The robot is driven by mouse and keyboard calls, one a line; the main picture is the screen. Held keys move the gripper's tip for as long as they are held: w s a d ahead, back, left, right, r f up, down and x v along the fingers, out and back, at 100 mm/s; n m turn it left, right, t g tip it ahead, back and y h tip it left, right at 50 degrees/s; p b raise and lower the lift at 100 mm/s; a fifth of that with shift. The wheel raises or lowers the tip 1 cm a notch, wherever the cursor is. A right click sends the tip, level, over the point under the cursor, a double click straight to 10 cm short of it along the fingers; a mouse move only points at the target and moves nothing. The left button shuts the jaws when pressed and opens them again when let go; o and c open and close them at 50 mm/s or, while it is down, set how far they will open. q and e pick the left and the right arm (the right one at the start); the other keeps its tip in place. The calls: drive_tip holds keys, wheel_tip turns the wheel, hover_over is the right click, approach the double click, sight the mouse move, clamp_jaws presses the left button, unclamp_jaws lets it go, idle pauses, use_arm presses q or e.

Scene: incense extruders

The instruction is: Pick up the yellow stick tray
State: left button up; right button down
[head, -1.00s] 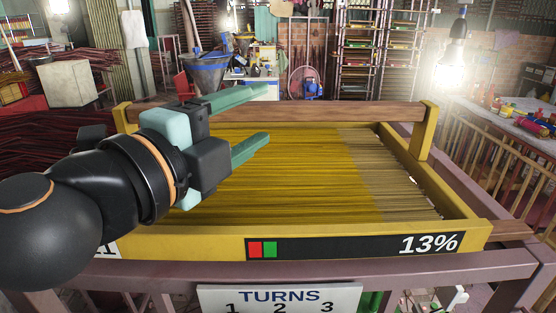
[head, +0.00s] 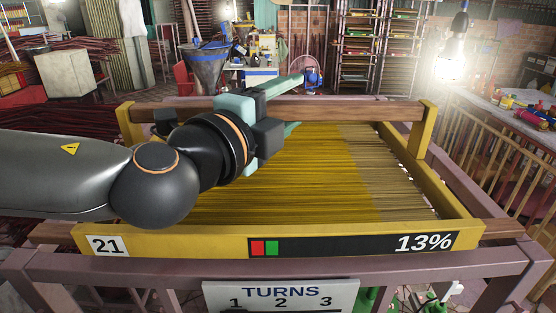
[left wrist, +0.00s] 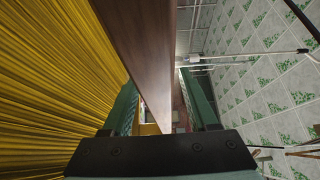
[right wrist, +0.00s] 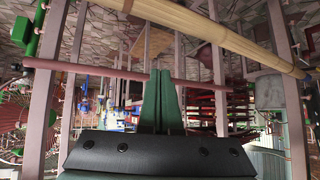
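The yellow stick tray (head: 360,244) rests on a mauve frame, filled with yellow sticks (head: 300,180). Its front carries "21", a red and green mark and "13%". A brown wooden bar (head: 350,109) runs along its far side between yellow end posts. My left gripper (head: 299,101) is at this far bar, left of its middle. In the left wrist view, its open green fingers (left wrist: 158,95) lie on either side of the wooden bar (left wrist: 150,60); contact cannot be told. My right gripper (right wrist: 163,85) shows in the right wrist view, its fingers together and empty.
The mauve frame (head: 400,268) supports the tray, with a "TURNS" sign (head: 280,294) hanging at its front. A railing (head: 490,165) and a cluttered table (head: 510,108) stand at the right. Dark red stick bundles (head: 60,133) lie at the left.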

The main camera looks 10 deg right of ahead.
use_arm(q)
clamp_jaws()
idle(1.1)
drive_tip(key=shift+r, duration=0.1)
